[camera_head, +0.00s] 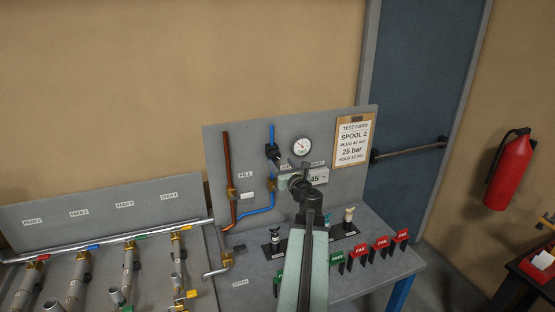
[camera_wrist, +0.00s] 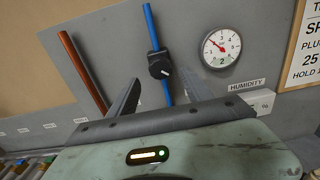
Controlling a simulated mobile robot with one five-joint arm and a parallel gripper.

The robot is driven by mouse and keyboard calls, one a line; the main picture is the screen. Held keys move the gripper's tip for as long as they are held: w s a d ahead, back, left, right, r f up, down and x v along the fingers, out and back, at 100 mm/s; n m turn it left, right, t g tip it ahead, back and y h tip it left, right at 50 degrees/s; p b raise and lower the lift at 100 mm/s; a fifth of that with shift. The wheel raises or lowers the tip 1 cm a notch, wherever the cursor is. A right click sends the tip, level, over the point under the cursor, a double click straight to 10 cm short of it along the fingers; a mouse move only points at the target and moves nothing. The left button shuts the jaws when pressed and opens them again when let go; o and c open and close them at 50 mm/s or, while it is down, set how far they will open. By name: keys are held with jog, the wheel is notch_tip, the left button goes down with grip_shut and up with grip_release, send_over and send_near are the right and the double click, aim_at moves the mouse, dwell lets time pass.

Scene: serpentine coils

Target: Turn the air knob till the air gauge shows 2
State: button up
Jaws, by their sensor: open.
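The air knob (camera_head: 272,151) is a black knob with a white pointer mark, on a blue pipe against the grey panel. In the wrist view the knob (camera_wrist: 160,66) shows between my finger tips, with its mark slanting to the lower right. My gripper (camera_wrist: 160,76) is open and empty, its fingers either side of the knob in the picture; contact cannot be told. In the head view my gripper (camera_head: 299,164) is right of and below the knob. The round white gauge (camera_head: 302,147) is right of the knob. In the wrist view the gauge (camera_wrist: 221,47) has its red needle toward the upper left and a green 2 low on its face.
A copper pipe (camera_head: 228,180) stands left of the blue pipe. A humidity display (camera_head: 316,176) is partly behind my arm, and a test card (camera_head: 352,141) hangs at right. Green and red tags (camera_head: 362,255) line the bench front. Feed pipes (camera_head: 110,240) lie left.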

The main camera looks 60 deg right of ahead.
jog(key=x, duration=0.5)
jog(key=shift+w+d, duration=0.15)
grip_shut()
grip_release()
send_near(277, 157)
jog(key=shift+x, duration=0.8)
